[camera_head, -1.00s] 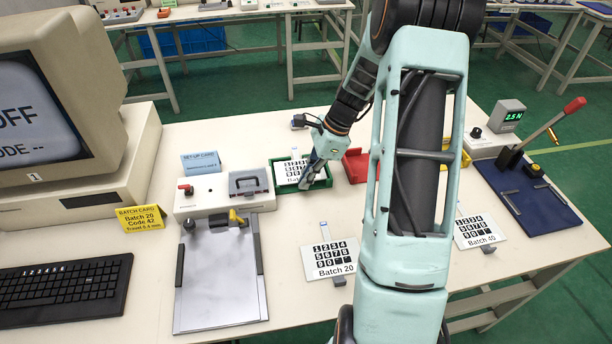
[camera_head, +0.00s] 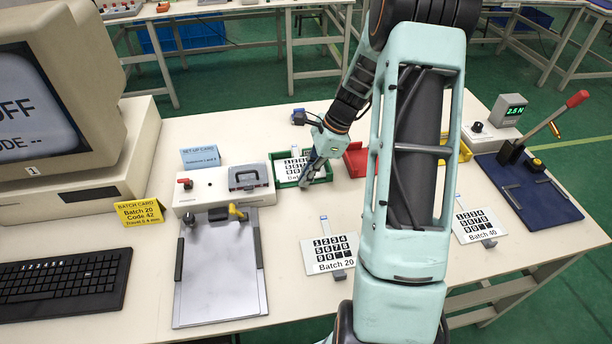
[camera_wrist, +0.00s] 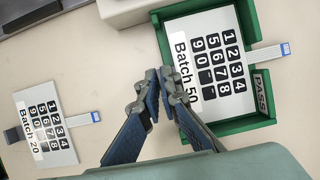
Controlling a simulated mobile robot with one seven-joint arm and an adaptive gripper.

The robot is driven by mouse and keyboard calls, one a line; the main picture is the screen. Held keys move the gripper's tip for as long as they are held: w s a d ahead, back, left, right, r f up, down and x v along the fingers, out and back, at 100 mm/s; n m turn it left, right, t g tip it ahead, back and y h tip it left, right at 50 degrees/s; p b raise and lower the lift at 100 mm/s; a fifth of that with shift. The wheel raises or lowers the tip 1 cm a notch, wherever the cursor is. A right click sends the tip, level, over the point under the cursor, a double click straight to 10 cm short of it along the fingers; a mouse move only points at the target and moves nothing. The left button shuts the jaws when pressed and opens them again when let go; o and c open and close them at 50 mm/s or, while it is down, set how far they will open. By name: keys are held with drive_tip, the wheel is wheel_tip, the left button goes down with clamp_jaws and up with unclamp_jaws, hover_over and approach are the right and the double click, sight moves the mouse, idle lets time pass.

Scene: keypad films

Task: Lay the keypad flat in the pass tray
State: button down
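A white keypad marked Batch 50 (camera_wrist: 215,60), with black keys and a ribbon tail, lies inside the green pass tray (camera_wrist: 262,122). The tail crosses the far wall beside the PASS label. The keypad (camera_head: 291,166) and tray (camera_head: 276,178) also show in the head view, partly behind my gripper. Whether the keypad is fully flat on the tray floor is not clear. My gripper (camera_wrist: 157,88) is over the tray's near wall by the keypad's label edge, with its fingertips close together. I see no film between them; in the head view the gripper (camera_head: 306,182) is at the tray's right side.
A Batch 20 keypad (camera_head: 331,250) lies in front of the tray and a Batch 40 keypad (camera_head: 478,224) lies right. The test fixture (camera_head: 220,190) stands left; a blue lever press (camera_head: 530,195) stands right.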

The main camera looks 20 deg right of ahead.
drive_tip(key=shift+f, duration=0.15)
drive_tip(key=c, duration=2.6)
unclamp_jaws()
drive_tip(key=o, duration=0.5)
drive_tip(key=v, duration=1.2)
